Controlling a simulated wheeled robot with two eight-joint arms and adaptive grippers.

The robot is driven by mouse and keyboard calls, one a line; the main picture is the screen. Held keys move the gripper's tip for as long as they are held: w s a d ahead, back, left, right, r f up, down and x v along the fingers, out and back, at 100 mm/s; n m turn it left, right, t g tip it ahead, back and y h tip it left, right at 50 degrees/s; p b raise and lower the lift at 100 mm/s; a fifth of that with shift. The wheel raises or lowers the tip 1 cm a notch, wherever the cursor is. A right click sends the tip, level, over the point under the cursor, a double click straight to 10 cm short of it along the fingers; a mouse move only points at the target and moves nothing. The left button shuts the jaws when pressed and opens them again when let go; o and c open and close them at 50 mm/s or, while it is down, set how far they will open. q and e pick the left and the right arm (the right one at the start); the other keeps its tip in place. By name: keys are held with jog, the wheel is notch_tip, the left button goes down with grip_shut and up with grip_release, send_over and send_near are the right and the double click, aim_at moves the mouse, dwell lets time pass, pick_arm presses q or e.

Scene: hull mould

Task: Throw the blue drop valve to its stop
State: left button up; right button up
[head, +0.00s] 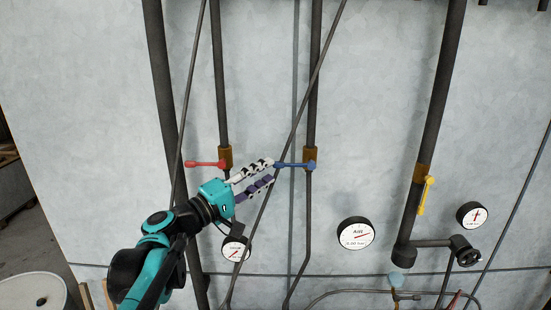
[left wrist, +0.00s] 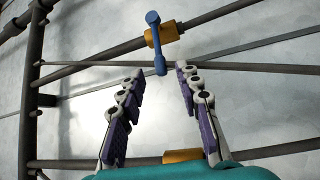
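The blue drop valve's handle (head: 292,165) lies level in the head view, pointing left from a brass body (head: 310,154) on a dark vertical pipe. My left gripper (head: 271,171) is open, with its fingertips close to the handle's free left end. In the left wrist view the blue handle (left wrist: 156,44) crosses the brass body (left wrist: 163,34), and its near end lies between my open left fingertips (left wrist: 160,72) or just beyond them. A gap shows on both sides, and I see no grip on it. My right gripper is not in view.
A red valve handle (head: 205,164) points left on the neighbouring pipe, close above my left wrist. A yellow handle (head: 427,195) stands near vertical at the right. A thin slanting pipe (head: 300,110) crosses near my fingers. Gauges (head: 356,233) sit lower on the pale wall.

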aim_at(278, 165)
pick_arm(q)
jog(key=p+x, duration=0.1)
jog(key=x, duration=0.4)
jog(key=shift+w+d, duration=0.1)
jog(key=shift+w, duration=0.05)
grip_shut()
